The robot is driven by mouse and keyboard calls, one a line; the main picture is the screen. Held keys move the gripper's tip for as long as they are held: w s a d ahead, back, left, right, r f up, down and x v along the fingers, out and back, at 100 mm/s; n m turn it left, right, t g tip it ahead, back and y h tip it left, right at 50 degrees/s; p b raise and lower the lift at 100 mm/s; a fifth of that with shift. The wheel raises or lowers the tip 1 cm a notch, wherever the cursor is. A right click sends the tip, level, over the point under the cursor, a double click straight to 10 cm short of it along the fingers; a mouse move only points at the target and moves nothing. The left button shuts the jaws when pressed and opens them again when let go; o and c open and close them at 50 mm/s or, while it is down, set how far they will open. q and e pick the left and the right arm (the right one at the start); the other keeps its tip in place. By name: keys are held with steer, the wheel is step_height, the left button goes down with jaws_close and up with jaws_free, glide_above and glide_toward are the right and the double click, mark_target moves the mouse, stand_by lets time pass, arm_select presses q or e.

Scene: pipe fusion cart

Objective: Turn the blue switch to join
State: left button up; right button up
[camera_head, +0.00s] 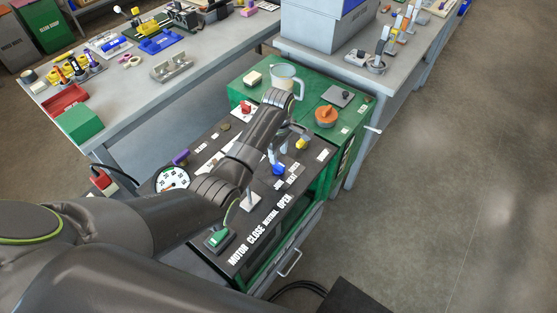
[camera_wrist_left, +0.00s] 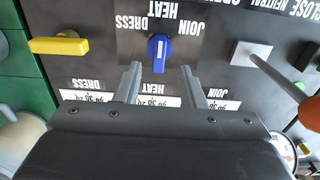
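The blue switch (camera_head: 278,169) is a knob on the dark panel of the green cart, partly behind my left gripper in the head view. In the left wrist view the blue switch (camera_wrist_left: 159,48) stands with its bar upright in the picture, in line with the HEAT label (camera_wrist_left: 165,8). My right gripper is not seen.
A yellow switch (camera_wrist_left: 60,44) sits left of the knob in the wrist view. A lever on a white base (camera_wrist_left: 251,53) with an orange-red end is at the right. The head view shows a gauge (camera_head: 172,179), a green switch (camera_head: 217,238) and a jug (camera_head: 285,77).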

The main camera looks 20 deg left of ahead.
mark_target(279, 163)
arm_select(q)
step_height(279, 163, down, 4)
steer(key=shift+r, duration=0.1)
steer(key=shift+f, duration=0.6)
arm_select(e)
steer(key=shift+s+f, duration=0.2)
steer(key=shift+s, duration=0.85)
arm_select(q)
steer(key=shift+c, duration=0.3)
jaws_close()
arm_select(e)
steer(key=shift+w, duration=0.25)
